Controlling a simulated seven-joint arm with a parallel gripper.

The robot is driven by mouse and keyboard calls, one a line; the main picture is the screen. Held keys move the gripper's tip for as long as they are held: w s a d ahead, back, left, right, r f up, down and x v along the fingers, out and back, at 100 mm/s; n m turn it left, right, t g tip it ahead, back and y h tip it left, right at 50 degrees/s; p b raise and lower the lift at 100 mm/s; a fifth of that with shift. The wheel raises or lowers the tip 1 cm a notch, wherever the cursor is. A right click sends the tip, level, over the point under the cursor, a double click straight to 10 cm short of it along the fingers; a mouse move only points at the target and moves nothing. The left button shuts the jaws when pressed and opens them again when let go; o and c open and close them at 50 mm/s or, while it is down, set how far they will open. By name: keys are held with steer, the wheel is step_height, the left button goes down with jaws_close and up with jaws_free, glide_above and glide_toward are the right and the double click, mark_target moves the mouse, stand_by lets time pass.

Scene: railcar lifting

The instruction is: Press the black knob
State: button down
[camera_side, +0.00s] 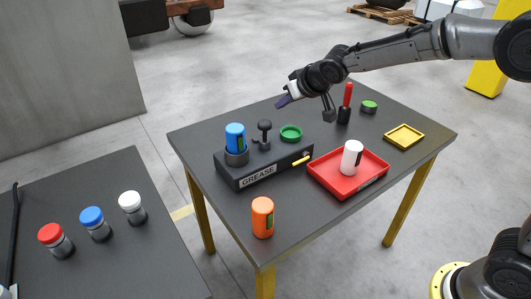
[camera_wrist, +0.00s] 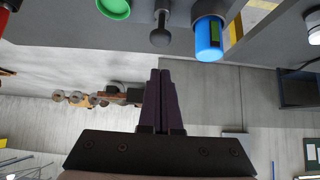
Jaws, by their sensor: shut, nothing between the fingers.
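The black knob (camera_side: 265,126) stands upright on a stem on the dark box labelled GREASE (camera_side: 258,178), between a blue can and a green ring. In the wrist view the black knob (camera_wrist: 160,38) shows near the top centre, beyond my fingertips. My gripper (camera_side: 282,102) is shut and empty. It hangs in the air above and behind the box, slightly right of the knob in the side view, and apart from it. In the wrist view its dark purple fingers (camera_wrist: 160,75) are together.
The blue can (camera_side: 235,137) sits in a holder left of the knob; the green ring (camera_side: 291,133) is to its right. A red tray (camera_side: 372,178) holds a white can (camera_side: 351,157). An orange can (camera_side: 262,217) stands in front. A red-handled tool (camera_side: 347,97) stands upright behind.

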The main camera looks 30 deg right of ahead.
stand_by(0.3)
step_height(320, 180, up, 3)
steer(key=shift+s+d+r, duration=0.1)
steer(key=shift+d+r, duration=0.05)
glide_above(263, 120)
steer(key=s, duration=0.3)
step_height(263, 120, down, 7)
steer(key=shift+f, duration=0.1)
step_height(263, 120, down, 3)
steer(key=shift+f, duration=0.45)
